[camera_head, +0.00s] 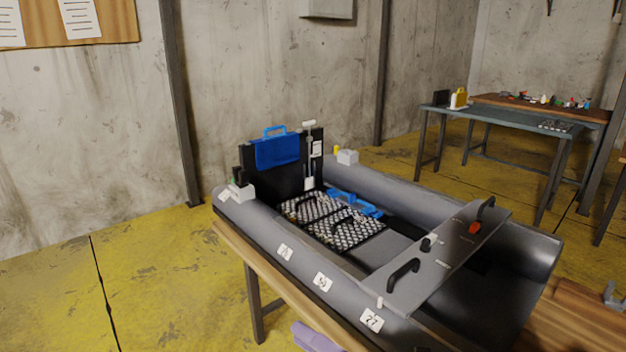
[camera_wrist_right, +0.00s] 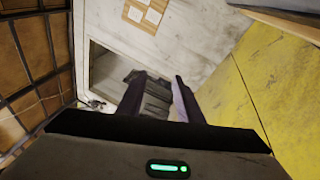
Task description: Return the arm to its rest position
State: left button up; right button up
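My right gripper (camera_wrist_right: 162,92) shows from behind in the right wrist view. Its two fingers, dark and purplish, stand apart, and nothing is clearly held between them. A dark ribbed object (camera_wrist_right: 156,104) shows beyond the gap. In the head view only a small purple part, which looks like my right gripper (camera_head: 316,338), shows at the bottom edge, in front of the boat's table. My left gripper is in neither view. The grey inflatable boat (camera_head: 415,189) lies on a wooden table, with a grey bench board (camera_head: 440,262) across it.
In the boat are a blue case (camera_head: 277,150) against a black panel, black-and-white grids (camera_head: 346,232) and a blue item (camera_head: 355,203). A workbench (camera_head: 455,120) with small objects stands at the back right. Yellow floor (camera_head: 150,270) is open at the left.

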jog(key=s+d+f+m+g+h, duration=0.1)
jog(key=s+d+f+m+h, duration=0.6)
jog(key=s+f+m, duration=0.4)
jog(key=s+d+f+m+g+h, duration=0.1)
jog(key=s+d+f+m+h, duration=0.6)
jog(key=m, duration=1.2)
jog(key=s+d+f, duration=0.2)
jog(key=s+f, duration=0.1)
jog(key=f, duration=0.1)
jog(key=shift+s+d+f+m, duration=0.15)
jog(key=shift+s+f+m, duration=0.25)
